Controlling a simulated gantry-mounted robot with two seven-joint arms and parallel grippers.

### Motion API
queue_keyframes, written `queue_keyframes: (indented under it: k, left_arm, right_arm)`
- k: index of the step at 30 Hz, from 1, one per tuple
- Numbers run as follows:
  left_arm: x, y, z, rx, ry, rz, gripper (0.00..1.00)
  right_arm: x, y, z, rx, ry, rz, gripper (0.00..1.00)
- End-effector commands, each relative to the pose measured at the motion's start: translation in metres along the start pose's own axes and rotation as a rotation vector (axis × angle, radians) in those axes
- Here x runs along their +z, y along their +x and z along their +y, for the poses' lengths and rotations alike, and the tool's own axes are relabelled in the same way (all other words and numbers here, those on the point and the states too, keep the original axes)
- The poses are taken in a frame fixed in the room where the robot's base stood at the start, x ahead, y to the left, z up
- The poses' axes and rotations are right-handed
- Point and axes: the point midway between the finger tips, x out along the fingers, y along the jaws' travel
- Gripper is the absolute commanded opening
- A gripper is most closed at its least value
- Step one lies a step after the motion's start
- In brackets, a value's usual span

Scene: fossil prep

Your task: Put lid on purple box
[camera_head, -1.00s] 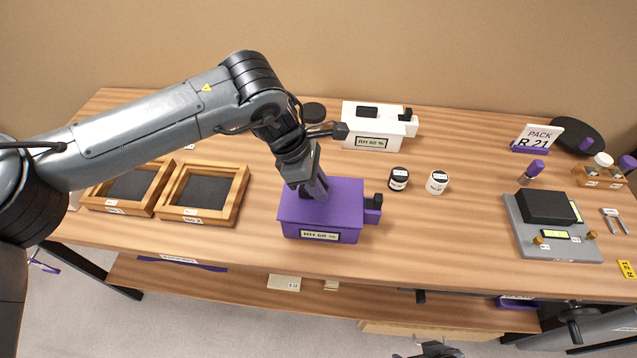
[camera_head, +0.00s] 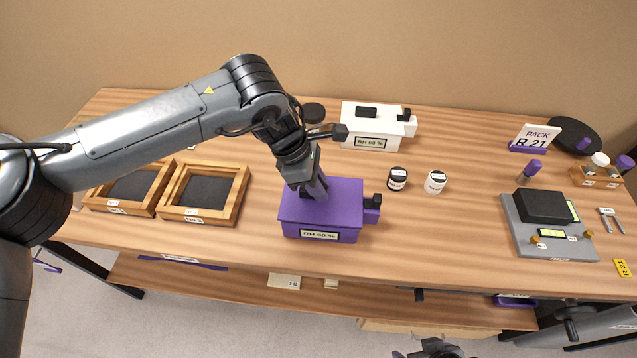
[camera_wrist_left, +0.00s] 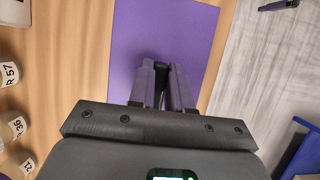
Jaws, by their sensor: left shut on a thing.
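The purple box (camera_head: 322,234) stands on the table with a label on its front and a latch-like block on its right side. A flat purple lid (camera_head: 345,196) lies over its top, and I see no gap from here. My left gripper (camera_head: 313,194) points down at the lid and is shut on its dark handle, which the fingers mostly hide. In the left wrist view the fingers (camera_wrist_left: 163,92) close around the dark handle at the middle of the purple lid (camera_wrist_left: 165,30).
A white box (camera_head: 375,128) with a similar label stands behind. Two wooden frames (camera_head: 202,193) lie left. A grey scale (camera_head: 548,228) sits far right. The table between jars and scale is clear.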

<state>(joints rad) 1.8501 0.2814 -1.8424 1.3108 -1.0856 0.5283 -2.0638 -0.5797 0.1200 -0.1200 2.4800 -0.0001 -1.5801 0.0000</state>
Motion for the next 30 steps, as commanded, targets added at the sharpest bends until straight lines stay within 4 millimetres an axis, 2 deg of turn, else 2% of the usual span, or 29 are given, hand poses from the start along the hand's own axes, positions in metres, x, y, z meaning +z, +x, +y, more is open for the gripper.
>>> queue_keyframes:
  k: [29,30]
  left_arm:
    - [-0.005,0.012,0.0,0.0,0.0,0.0,0.0]
    - [-0.005,0.012,0.0,0.0,0.0,0.0,0.23]
  right_arm:
    - [0.0,0.001,0.0,0.0,0.0,0.0,1.0]
    - [0.0,0.001,0.0,0.0,0.0,0.0,1.0]
